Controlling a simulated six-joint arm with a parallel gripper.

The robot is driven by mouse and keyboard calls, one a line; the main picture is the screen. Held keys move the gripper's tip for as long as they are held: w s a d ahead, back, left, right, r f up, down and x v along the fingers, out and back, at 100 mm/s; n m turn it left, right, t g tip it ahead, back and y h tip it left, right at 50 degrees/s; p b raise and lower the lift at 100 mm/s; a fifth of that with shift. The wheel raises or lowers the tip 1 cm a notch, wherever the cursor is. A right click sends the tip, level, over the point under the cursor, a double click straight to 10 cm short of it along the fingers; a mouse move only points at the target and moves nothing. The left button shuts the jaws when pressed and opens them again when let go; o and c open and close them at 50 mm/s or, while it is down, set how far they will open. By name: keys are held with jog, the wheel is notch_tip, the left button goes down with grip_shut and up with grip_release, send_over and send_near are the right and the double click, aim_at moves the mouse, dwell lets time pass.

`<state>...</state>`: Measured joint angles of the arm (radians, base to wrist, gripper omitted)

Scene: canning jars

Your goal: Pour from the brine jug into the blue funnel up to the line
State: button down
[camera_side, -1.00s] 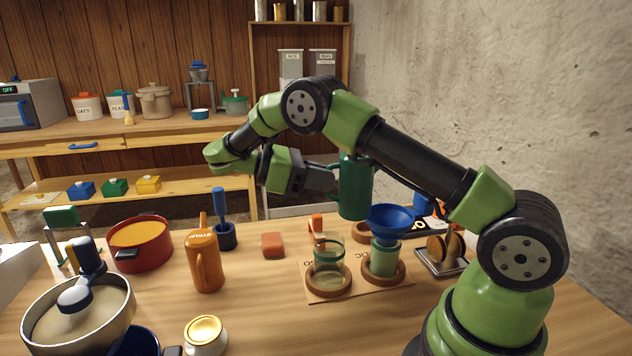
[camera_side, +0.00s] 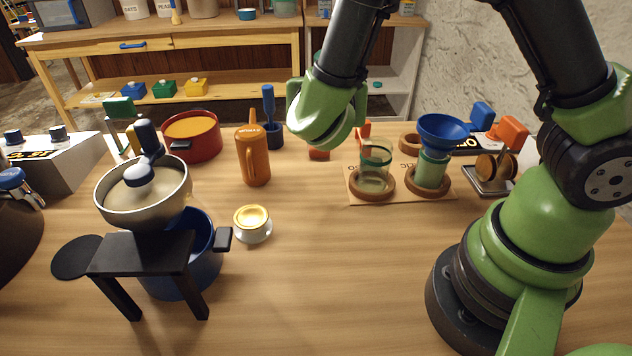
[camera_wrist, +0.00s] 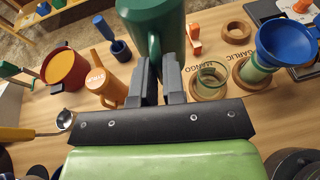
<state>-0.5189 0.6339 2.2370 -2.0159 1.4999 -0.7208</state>
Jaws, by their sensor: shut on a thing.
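In the wrist view my gripper (camera_wrist: 160,85) is shut on the handle of a green jug (camera_wrist: 152,28). No lettering shows on the jug, and its mouth is out of frame. In the side view my arm hides the fingers and nearly all of the jug. The blue funnel (camera_side: 443,128) sits upright in a pale green glass jar (camera_side: 431,171) on a wooden ring at the right. It also shows in the wrist view (camera_wrist: 287,42), right of the jug and apart from it. I cannot make out a fill line on that jar.
An open glass jar (camera_side: 375,173) with a green band stands left of the funnel jar. An empty wooden ring (camera_side: 410,143) lies behind. The front middle table is clear.

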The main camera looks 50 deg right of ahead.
jog(key=d+r+m+g+y, duration=0.1)
jog(key=d+m+g+y, duration=0.1)
jog(key=d+m+g, duration=0.3)
jog(key=d+r+m+g+y, duration=0.1)
jog(key=d+m+g+y, duration=0.2)
jog(key=m+g, duration=0.9)
jog(key=shift+d+m+g, duration=0.4)
jog(key=shift+d+g, duration=0.1)
jog(key=shift+d, duration=0.8)
jog(key=shift+r, duration=0.15)
